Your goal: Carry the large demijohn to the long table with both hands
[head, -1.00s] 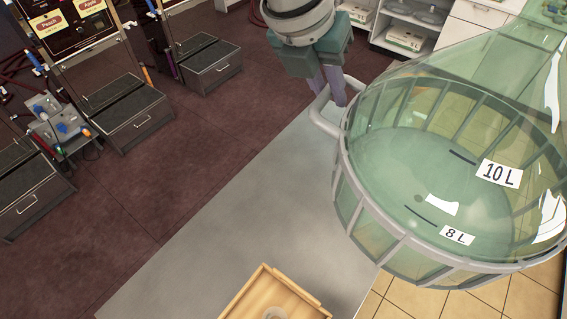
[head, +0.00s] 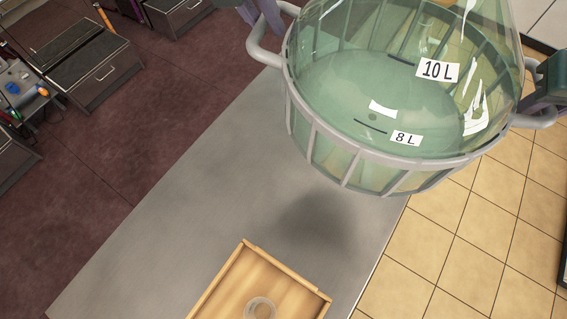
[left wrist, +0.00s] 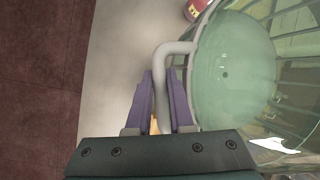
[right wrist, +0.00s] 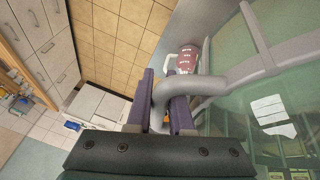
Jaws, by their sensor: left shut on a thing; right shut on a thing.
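The large demijohn (head: 385,95) is pale green glass in a grey ribbed cradle, with 10 L and 8 L labels. It hangs over the grey long table (head: 190,220), its shadow on the tabletop beneath, and looks roughly upright; its top is out of view. My left gripper (head: 263,15) is shut on the cradle's left handle (head: 262,48), also between the purple fingers in the left wrist view (left wrist: 162,90). My right gripper (right wrist: 160,95) is shut on the other handle (right wrist: 170,88); in the head view only part of it shows at the right edge.
A wooden tray (head: 215,292) with a clear round piece (head: 260,308) stands on the table's near part. A maroon object (right wrist: 190,58) shows beyond the right handle. Dark drawer units (head: 95,75) stand left. Tiled floor (head: 450,240) lies right.

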